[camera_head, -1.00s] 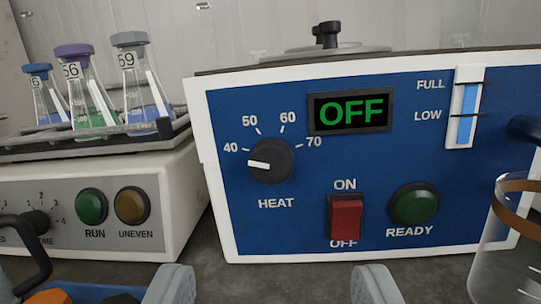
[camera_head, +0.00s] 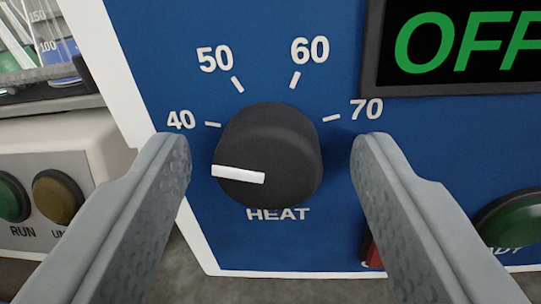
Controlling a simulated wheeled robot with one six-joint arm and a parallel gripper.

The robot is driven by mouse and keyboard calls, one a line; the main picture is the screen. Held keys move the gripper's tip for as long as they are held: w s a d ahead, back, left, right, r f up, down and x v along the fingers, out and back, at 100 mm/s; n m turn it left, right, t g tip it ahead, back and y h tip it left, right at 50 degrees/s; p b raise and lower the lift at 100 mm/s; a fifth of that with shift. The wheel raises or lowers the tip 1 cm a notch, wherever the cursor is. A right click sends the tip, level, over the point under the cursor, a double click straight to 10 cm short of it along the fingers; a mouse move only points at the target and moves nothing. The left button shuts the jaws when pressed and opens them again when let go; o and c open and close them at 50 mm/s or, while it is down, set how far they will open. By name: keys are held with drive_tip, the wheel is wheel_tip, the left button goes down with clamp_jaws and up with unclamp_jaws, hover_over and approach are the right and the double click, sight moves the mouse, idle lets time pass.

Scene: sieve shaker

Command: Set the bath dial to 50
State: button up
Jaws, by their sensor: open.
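The bath's HEAT dial (camera_head: 275,140) is a black round knob with a white pointer line, on the blue front panel (camera_head: 165,60). The pointer aims left, a little below the 40 tick. The marks 40, 50, 60 and 70 arc over the knob, with 50 at the upper left. My gripper (camera_head: 271,145) is open, with one grey finger on each side of the dial. Gaps show between the fingers and the knob in the picture; I cannot tell their depth against it. The display (camera_head: 455,45) reads OFF in green.
The red power switch (camera_head: 372,252) is mostly hidden behind my right finger. The green READY button (camera_head: 515,225) is at the right edge. A neighbouring machine with RUN (camera_head: 12,200) and brown (camera_head: 57,195) buttons stands left.

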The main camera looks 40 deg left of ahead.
drive_tip(key=c, duration=1)
drive_tip(key=shift+m, duration=0.3)
drive_tip(key=m, duration=0.4)
drive_tip(key=shift+f+m, duration=0.1)
drive_tip(key=shift+m, duration=0.3)
drive_tip(key=shift+m+t, duration=0.3)
drive_tip(key=shift+m, duration=2)
drive_tip(key=o, duration=1)
